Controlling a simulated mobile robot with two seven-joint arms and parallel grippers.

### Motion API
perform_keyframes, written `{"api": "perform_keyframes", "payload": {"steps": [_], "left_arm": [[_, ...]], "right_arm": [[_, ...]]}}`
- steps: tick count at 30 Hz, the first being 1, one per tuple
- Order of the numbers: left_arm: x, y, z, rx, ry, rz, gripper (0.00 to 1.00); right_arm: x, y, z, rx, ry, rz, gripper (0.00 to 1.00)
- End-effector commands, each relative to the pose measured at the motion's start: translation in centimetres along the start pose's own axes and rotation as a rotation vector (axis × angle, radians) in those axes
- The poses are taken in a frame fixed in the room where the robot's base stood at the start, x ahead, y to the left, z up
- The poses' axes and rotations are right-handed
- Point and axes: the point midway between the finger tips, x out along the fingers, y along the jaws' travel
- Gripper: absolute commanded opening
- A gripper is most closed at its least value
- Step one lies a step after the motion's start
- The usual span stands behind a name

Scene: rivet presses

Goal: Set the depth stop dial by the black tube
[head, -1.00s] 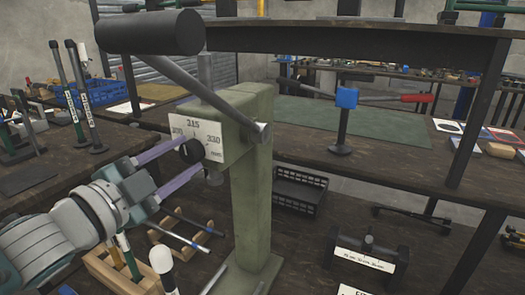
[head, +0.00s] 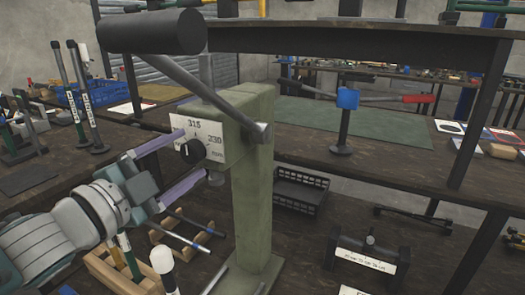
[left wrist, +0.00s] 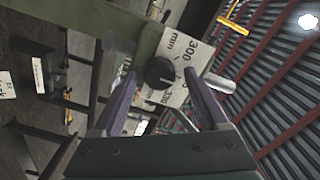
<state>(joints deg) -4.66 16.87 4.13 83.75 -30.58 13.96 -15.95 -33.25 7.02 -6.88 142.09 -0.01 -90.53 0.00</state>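The depth stop dial is a black knob (head: 192,151) on a white scale plate (head: 209,133) on the green press. In the head view 315 and 330 are readable; in the left wrist view, 300 and 330 show beside the knob (left wrist: 160,73). The knob's pointer is too small to read. My left gripper (head: 191,155) is open, its purple fingers on either side of the knob and apart from it. The left wrist view also shows gaps on both sides. I cannot tell which item is the black tube. My right gripper is not in view.
A thick black lever handle (head: 150,32) hangs above the dial. A wooden rack (head: 108,268) with upright tools stands below my left arm. A black fixture with a white label (head: 366,256) sits right of the press column (head: 252,215). A black basket (head: 300,190) stands behind.

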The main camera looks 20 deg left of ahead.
Motion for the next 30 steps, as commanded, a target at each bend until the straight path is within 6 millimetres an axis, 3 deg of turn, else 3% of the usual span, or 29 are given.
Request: {"api": "perform_keyframes", "payload": {"steps": [11,24,30], "left_arm": [[-0.7,0.1,0.1,-0.001,-0.002,0.002,0.80],[-8.3,0.1,0.1,-0.002,-0.003,0.002,0.80],[-9.9,0.0,0.0,0.000,-0.001,0.000,0.80]], "right_arm": [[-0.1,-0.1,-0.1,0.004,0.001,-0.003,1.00],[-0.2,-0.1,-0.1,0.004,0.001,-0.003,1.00],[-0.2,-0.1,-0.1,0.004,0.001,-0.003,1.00]]}}
